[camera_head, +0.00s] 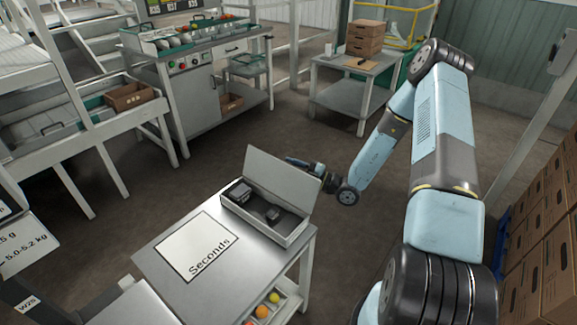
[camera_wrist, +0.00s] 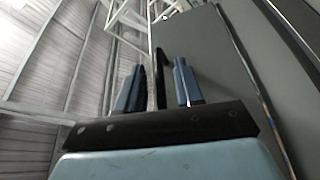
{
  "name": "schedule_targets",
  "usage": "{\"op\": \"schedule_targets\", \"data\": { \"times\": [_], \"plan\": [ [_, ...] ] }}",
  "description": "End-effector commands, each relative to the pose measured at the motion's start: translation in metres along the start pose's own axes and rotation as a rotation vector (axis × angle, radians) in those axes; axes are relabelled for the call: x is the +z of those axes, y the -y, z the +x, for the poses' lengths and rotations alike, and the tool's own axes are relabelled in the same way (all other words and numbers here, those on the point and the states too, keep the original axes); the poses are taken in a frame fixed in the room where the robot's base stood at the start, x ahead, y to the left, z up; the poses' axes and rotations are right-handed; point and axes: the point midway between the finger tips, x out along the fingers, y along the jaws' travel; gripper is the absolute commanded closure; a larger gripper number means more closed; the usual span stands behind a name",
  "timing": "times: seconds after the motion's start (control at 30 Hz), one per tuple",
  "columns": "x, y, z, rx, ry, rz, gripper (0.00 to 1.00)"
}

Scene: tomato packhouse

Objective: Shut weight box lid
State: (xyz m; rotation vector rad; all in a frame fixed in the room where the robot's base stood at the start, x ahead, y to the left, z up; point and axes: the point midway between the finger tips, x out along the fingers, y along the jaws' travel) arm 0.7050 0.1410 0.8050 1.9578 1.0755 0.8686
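The weight box (camera_head: 258,227) is a pale open box on the metal table, with dark weights (camera_head: 240,193) inside. Its lid (camera_head: 282,180) stands raised and tilted along the back long side. My gripper (camera_head: 292,161) is behind the lid, near its upper edge, partly hidden by it. In the wrist view the two blue fingers (camera_wrist: 158,85) stand apart with a thin dark bar between them. A large grey surface, apparently the lid (camera_wrist: 235,80), fills the right side there. I cannot tell whether a finger touches it.
A sheet marked "Seconds" (camera_head: 198,246) lies on the table (camera_head: 222,290) left of the box. Tomatoes (camera_head: 262,311) sit on a lower shelf at the front. Stacked cartons (camera_head: 545,245) stand at the right. Open floor lies behind the table.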

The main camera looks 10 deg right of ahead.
Motion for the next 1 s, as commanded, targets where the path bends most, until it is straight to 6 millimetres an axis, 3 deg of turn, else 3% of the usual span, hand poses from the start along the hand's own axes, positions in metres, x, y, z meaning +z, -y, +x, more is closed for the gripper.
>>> {"op": "schedule_targets", "data": {
  "times": [0.2,0.53,0.9,1.0],
  "plan": [
    [0.0,0.0,0.017,-0.001,-0.001,0.0,0.64],
    [0.0,0.0,0.02,-0.001,-0.001,0.0,0.64],
    [0.0,0.0,0.019,-0.001,0.0,0.0,0.98],
    [0.0,0.0,0.019,-0.001,0.0,0.001,1.0]
  ]
}}
